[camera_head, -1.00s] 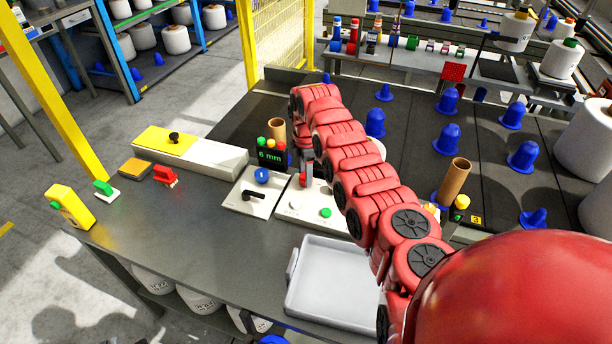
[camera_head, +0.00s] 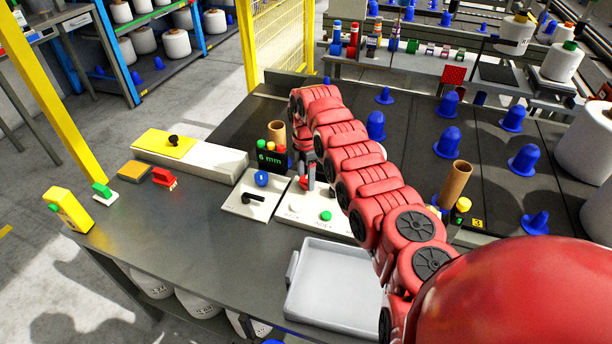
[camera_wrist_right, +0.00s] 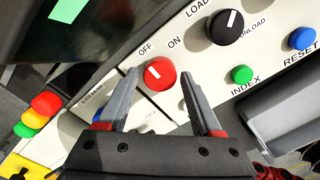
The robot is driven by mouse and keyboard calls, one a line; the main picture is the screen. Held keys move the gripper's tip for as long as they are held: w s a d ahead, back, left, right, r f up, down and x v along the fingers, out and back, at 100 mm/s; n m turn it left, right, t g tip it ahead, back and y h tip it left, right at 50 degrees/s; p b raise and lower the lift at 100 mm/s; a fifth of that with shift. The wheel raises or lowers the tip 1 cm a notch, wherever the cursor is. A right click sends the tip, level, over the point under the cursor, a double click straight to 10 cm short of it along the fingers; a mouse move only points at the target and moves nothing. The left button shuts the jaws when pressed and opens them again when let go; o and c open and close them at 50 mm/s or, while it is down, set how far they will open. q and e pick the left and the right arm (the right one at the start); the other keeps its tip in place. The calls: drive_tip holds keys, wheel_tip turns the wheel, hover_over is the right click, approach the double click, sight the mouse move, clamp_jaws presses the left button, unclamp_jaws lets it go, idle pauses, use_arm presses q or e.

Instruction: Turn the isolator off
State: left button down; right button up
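The isolator is a red round knob (camera_wrist_right: 160,73) with a white mark, beside OFF and ON labels on a white panel. My right gripper (camera_wrist_right: 160,78) is open in the right wrist view, with one grey finger on each side of the knob. A gap shows beside the knob, and contact cannot be told. In the head view my right gripper (camera_head: 309,182) is over the white control panel (camera_head: 323,207), partly hidden by my red arm. My left gripper is not in view.
A black selector (camera_wrist_right: 227,28), green button (camera_wrist_right: 242,74) and blue reset button (camera_wrist_right: 302,38) are close by. A red, yellow and green light stack (camera_wrist_right: 36,115) stands to the left. A grey tray (camera_head: 291,270) lies in front of the panel.

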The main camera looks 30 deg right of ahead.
drive_tip(key=shift+o, duration=0.7)
drive_tip(key=shift+r, duration=0.2)
wheel_tip(320, 180, up, 11)
drive_tip(key=b, duration=0.1)
wheel_tip(320, 180, up, 6)
drive_tip(key=p, duration=0.2)
hover_over(306, 179)
